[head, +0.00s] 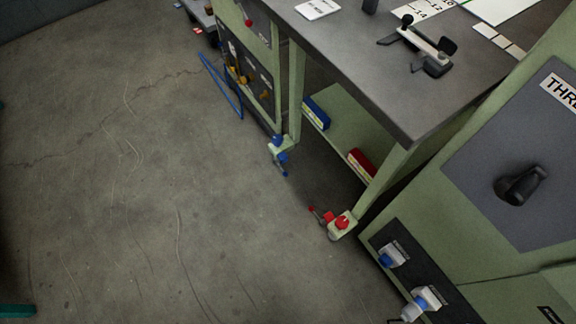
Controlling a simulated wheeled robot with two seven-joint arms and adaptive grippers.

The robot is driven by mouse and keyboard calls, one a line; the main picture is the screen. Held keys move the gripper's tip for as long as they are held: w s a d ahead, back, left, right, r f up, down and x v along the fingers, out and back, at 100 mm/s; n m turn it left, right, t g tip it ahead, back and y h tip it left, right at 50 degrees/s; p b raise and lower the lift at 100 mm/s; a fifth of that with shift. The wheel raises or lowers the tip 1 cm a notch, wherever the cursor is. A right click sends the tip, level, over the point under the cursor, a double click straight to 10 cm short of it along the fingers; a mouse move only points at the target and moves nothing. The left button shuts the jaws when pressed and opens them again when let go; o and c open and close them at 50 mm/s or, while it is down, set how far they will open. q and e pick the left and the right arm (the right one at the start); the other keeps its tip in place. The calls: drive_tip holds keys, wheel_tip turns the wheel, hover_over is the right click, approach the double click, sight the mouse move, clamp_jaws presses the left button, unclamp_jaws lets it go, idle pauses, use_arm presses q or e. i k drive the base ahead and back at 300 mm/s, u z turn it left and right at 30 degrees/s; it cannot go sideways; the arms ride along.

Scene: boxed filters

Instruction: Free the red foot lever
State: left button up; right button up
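The red foot lever (328,217) is low at the foot of the bench's front right leg, with a small red ball at its left tip. A red knob or cap (342,222) sits on the pale green foot block beside it. A similar blue foot lever (281,157) is at the bench's other leg, up and left. Nothing visibly lies against the red lever, but the details are too small to tell how it is held. Neither of my grippers is in view.
The grey-topped bench (340,52) has a lower shelf with a blue box (316,112) and a red box (361,163). A green cabinet (470,215) with a black handle stands close on the right. A blue frame (222,88) leans at the back.

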sight(311, 208)
drive_tip(key=u, duration=0.95)
drive_tip(key=k, duration=1)
drive_tip(key=z, duration=0.1)
drive_tip(key=i, duration=3.05)
